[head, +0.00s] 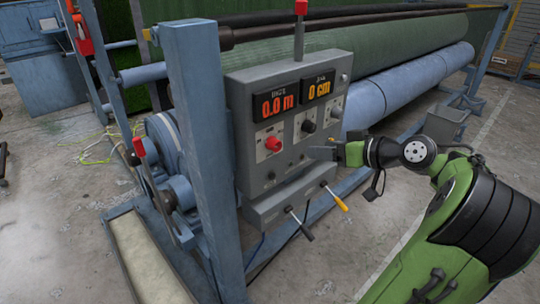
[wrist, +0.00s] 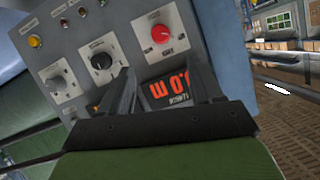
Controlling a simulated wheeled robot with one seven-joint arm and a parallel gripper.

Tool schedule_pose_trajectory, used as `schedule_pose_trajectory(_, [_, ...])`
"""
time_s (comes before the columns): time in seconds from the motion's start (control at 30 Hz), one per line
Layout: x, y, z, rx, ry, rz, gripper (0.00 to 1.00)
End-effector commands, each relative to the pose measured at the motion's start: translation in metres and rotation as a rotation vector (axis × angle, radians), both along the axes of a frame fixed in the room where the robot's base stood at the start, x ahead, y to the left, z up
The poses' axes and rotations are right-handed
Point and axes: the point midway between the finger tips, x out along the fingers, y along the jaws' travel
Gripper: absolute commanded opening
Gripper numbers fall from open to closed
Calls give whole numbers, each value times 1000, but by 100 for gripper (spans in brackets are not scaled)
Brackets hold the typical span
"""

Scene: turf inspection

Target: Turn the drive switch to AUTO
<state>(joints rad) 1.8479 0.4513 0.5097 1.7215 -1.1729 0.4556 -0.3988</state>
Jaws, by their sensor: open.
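The grey control panel (head: 290,100) stands upright on the blue machine frame. It carries a red knob (head: 273,143), a black knob (head: 308,126) and a paler grey knob (head: 337,112) in a row. In the wrist view the red knob (wrist: 160,34), black knob (wrist: 101,62) and grey knob (wrist: 55,83) appear tilted. Their labels are too small to read, so I cannot tell which is the drive switch or where AUTO lies. My gripper (wrist: 161,75) is open and empty, with a display between its fingers in the picture. In the head view my gripper (head: 325,148) is at the panel's right side.
Two displays read 0.0 m (head: 274,104) and 0 cm (head: 319,89). Below are a black-handled lever (head: 301,226) and a yellow-handled lever (head: 336,200). A red-topped post (head: 300,25) rises above the panel. A blue upright (head: 205,140) stands left; a long roll (head: 410,85) lies behind.

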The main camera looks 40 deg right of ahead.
Motion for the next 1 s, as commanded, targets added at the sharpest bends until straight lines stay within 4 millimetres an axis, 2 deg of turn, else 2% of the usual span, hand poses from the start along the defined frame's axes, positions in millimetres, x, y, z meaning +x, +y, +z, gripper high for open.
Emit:
schedule_pose_trajectory(0.17, [30,6,-13,1,1,9,65])
schedule_pose_trajectory(0.4, [87,13,-36,3,2,8,65])
schedule_pose_trajectory(0.6, [128,18,-52,3,4,5,65])
schedule_pose_trajectory(0.77, [142,19,-57,2,5,2,65])
schedule_pose_trajectory(1.0, [144,19,-56,1,5,1,65])
